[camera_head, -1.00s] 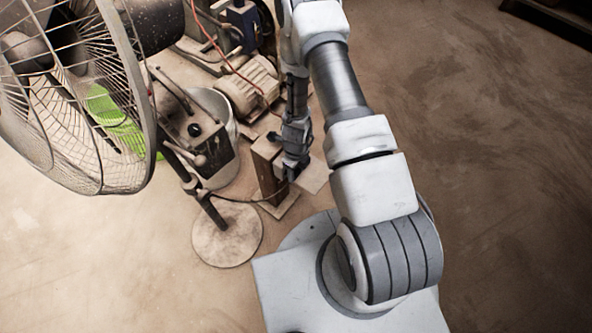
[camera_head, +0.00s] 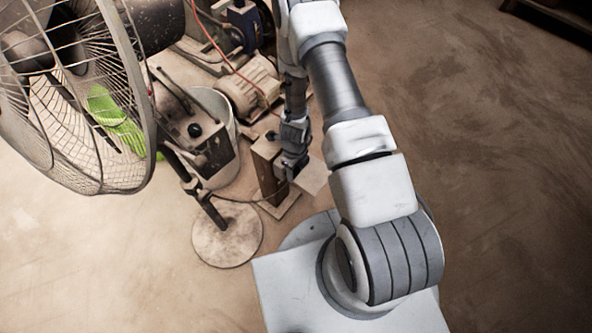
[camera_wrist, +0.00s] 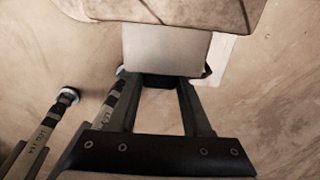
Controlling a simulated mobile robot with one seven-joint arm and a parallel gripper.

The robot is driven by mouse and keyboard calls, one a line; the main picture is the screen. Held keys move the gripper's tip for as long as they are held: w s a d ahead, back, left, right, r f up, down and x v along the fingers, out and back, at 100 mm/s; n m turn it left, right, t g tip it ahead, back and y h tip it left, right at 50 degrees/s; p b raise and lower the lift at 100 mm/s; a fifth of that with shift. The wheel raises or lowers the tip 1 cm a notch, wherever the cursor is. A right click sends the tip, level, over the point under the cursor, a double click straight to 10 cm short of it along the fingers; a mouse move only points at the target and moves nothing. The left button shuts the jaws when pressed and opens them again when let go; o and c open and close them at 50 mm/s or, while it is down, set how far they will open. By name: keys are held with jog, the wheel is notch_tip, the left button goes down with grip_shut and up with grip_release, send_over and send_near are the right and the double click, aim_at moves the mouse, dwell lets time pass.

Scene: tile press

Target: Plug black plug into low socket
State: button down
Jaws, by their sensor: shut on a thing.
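My gripper (camera_head: 289,172) is low beside a wooden post (camera_head: 268,172) in the head view. In the wrist view its two fingers (camera_wrist: 162,88) are shut on a dark piece, the black plug (camera_wrist: 160,81). The plug lies right against the lower edge of a pale block (camera_wrist: 165,48), the likely socket housing. Whether its pins are inside a socket is hidden. A thin dark cable (camera_head: 268,203) runs from near the fan's foot toward my gripper. The socket openings cannot be made out in either view.
A caged fan (camera_head: 80,100) stands at the left on a round base (camera_head: 228,236). A pale board (camera_head: 314,177) lies right of my gripper. The floor at right is clear.

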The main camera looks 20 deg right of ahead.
jog(key=shift+w+a, duration=0.1)
jog(key=shift+w, duration=0.05)
jog(key=shift+c, duration=1.3)
grip_release()
notch_tip(320, 180, up, 17)
jog(key=p, duration=0.6)
jog(key=shift+r+p, duration=0.2)
jog(key=shift+p, duration=0.1)
